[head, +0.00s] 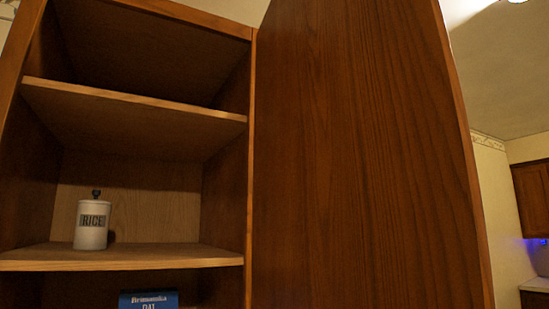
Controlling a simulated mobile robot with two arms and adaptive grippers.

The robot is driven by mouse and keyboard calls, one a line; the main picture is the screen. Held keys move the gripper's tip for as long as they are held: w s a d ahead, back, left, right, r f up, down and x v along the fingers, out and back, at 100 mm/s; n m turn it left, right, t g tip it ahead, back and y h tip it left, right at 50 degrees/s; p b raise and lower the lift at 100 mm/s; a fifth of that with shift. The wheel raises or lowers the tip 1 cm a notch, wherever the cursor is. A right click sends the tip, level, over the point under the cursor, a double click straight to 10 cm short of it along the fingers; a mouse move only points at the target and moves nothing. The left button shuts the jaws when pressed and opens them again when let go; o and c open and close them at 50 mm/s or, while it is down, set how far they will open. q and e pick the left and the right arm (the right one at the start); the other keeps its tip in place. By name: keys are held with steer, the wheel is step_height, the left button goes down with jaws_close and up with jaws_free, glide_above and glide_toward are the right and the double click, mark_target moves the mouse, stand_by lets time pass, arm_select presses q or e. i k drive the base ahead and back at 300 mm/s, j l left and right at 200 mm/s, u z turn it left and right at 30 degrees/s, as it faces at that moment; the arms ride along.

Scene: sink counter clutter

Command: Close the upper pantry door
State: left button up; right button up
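The upper pantry door (365,160) is a large brown wooden panel. It stands wide open on the right side of the pantry cabinet (252,120), and I see its broad face. The door's lower edge is out of the frame. The cabinet's inside is exposed to its left. Neither of my grippers shows in the head view.
A white rice canister (91,233) stands on a pantry shelf (130,258). A blue box (148,300) sits below it, partly cut off. An upper shelf (130,105) looks empty. Another wooden cabinet (531,197) and a counter (535,286) show at far right.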

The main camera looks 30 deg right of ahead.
mark_target(366, 194)
steer(key=l, duration=1.3)
steer(key=k+l+u, duration=0.5)
steer(key=i, duration=0.1)
